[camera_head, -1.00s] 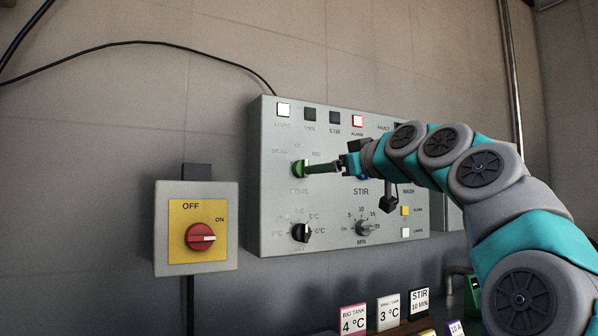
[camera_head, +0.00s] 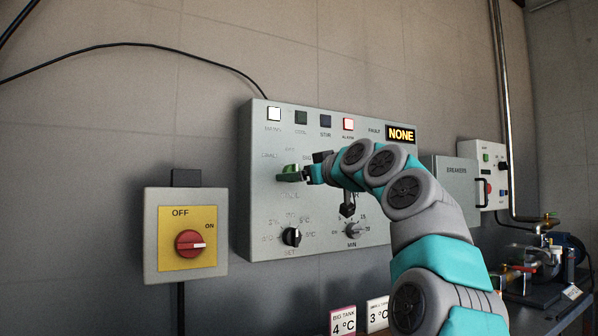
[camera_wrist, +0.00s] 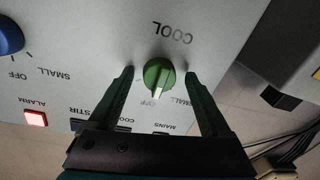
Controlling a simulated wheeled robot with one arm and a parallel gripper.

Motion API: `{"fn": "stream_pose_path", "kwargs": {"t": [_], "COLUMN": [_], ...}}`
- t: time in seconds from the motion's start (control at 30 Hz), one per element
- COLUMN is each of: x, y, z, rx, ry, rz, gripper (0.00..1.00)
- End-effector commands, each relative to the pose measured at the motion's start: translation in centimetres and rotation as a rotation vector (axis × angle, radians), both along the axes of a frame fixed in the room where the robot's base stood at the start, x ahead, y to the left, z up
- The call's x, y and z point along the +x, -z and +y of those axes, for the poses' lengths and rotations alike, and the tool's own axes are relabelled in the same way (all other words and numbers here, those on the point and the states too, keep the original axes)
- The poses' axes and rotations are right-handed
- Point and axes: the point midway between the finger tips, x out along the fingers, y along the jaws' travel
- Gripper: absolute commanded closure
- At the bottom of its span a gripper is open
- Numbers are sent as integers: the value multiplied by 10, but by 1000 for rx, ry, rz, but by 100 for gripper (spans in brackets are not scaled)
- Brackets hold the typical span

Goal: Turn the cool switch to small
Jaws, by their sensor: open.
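The green cool switch (camera_wrist: 158,76) is a round knob on the grey panel, with a white pointer mark. In the wrist view the lettering is upside down; the mark points down, close to the OFF label (camera_wrist: 150,102). The SMALL label (camera_wrist: 174,100) is to the right of it. My gripper (camera_wrist: 159,72) is open, with one dark green finger on each side of the knob. Gaps show between fingers and knob. In the head view my gripper (camera_head: 306,174) is at the green switch (camera_head: 287,171) and partly hides it.
A blue knob (camera_wrist: 8,37) is close by on the panel (camera_head: 262,225). Below are a black set knob (camera_head: 291,237) and a grey timer knob (camera_head: 353,230). The fault display (camera_head: 401,134) reads NONE. A yellow switch box (camera_head: 165,260) is left.

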Motion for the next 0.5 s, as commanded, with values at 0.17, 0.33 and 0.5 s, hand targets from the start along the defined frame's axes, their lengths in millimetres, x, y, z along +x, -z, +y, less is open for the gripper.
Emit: {"fn": "stream_pose_path", "kwargs": {"t": [0.17,0.33,0.5], "x": [0,0,0], "y": [-1,-1,-1], "z": [0,0,0], "rx": [1,1,1], "ry": [1,1,1], "rz": [-1,-2,-2], "gripper": [18,30,49]}}
